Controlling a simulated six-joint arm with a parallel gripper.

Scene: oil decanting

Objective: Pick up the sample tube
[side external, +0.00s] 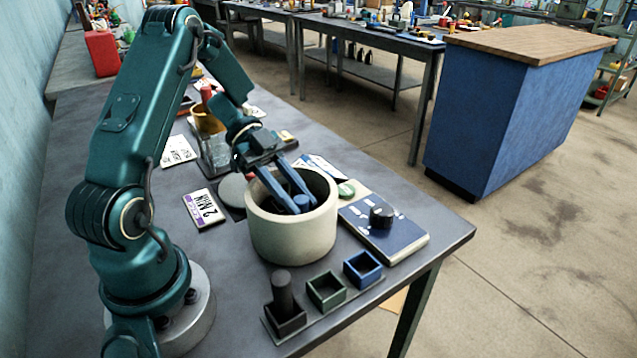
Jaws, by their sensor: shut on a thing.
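My gripper (297,203) reaches down into a wide beige pot (290,238) on the grey table. Its blue fingers are shut on a small blue cylinder, likely the sample tube (302,201), inside the pot. The lower part of the tube is hidden by the pot's wall. A dark tube (282,290) stands upright in the black socket at the front of the table.
Beside the black socket (286,318) are an empty green socket (327,291) and an empty blue socket (362,268). A blue book (385,236) with a black knob-like piece (381,216) lies right of the pot.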

